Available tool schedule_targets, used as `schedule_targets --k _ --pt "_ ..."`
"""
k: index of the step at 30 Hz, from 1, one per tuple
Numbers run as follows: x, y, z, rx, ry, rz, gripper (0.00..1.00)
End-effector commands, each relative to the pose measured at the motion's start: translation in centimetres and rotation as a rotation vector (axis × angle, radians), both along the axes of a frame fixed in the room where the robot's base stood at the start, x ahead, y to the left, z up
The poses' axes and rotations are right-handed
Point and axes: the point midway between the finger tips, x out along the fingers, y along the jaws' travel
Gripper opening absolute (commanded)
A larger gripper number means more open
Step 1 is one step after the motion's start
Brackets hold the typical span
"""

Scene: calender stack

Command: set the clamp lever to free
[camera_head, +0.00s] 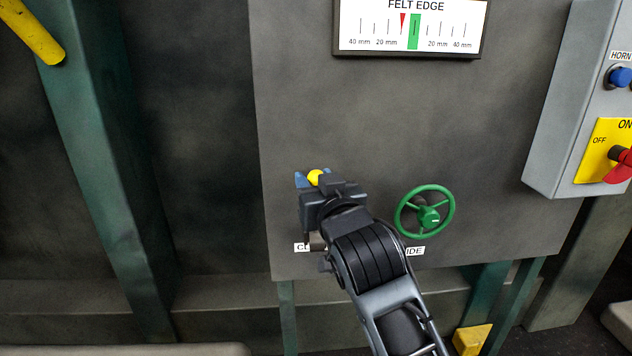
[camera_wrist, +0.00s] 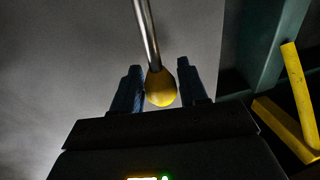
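The clamp lever shows in the wrist view as a bare metal rod (camera_wrist: 147,35) ending in a yellow knob (camera_wrist: 161,90). The knob also shows in the head view (camera_head: 315,176), at the lower left of the grey panel. My gripper (camera_wrist: 161,75) has its two blue fingers on either side of the knob. Narrow gaps seem to show between the knob and each finger, so it looks open around it. In the head view my gripper (camera_head: 312,181) and wrist hide the lever's rod and pivot. The label below (camera_head: 301,247) is mostly covered; only its first letters show.
A green handwheel (camera_head: 425,211) is just right of my wrist, its label partly covered. A felt edge gauge (camera_head: 410,27) is above. A grey control box (camera_head: 578,95) with a red switch (camera_head: 622,165) juts out at right. Yellow bars (camera_wrist: 295,110) show in the wrist view.

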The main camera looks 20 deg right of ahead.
Motion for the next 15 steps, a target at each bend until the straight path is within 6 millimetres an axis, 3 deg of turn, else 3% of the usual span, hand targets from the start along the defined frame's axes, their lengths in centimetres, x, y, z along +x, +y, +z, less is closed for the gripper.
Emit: schedule_targets --k 2,12,15 --pt "-0.01 0.0 0.0 0.0 0.0 0.0 0.35" --pt "-0.02 0.0 -0.01 0.0 0.0 0.0 0.02" --pt "-0.02 0.0 -0.01 0.0 0.0 0.0 0.0"
